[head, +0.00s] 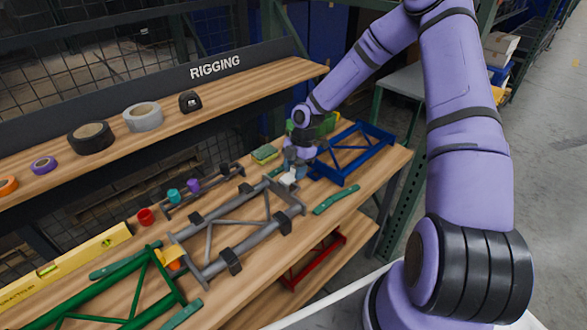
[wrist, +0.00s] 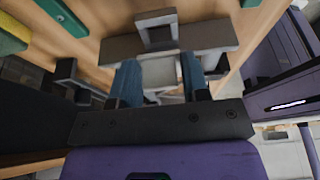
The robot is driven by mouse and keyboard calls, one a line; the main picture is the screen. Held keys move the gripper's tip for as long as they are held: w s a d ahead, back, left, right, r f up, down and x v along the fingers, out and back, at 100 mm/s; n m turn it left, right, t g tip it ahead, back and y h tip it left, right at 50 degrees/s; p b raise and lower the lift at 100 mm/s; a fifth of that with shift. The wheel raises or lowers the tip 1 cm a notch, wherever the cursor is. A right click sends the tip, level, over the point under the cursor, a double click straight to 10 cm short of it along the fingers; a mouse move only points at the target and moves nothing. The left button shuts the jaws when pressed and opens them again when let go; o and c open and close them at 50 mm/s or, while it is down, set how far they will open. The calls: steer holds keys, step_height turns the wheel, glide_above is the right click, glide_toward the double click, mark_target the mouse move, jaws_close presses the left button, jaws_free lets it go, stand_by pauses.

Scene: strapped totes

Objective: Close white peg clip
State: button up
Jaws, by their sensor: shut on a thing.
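The white peg clip (head: 288,179) sits at the far end of the grey tubular frame (head: 208,243) on the bench. My gripper (head: 297,163) is at the clip, reaching down from above. In the wrist view, my gripper's two blue fingers (wrist: 160,82) stand on either side of the pale clip (wrist: 159,70), shut on it. A grey bracket or frame end lies just beyond the clip. The fingers hide part of the clip in the head view, and I cannot tell how far its jaw is closed.
A blue frame (head: 345,153) lies right of my gripper, and a green frame (head: 98,292) is at the near left. A green strap (head: 336,200), red cup (head: 145,216) and yellow level (head: 62,268) lie around. The shelf (head: 220,93) with tape rolls overhangs behind.

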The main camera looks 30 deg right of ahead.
steer(key=shift+f+y, duration=0.15)
steer(key=shift+y, duration=0.15)
stand_by(0.4)
steer(key=o, duration=0.8)
steer(key=shift+d, duration=0.1)
steer(key=shift+c, duration=0.2)
steer(key=v, duration=1)
steer(key=shift+r, duration=0.4)
steer(key=shift+w+d, duration=0.1)
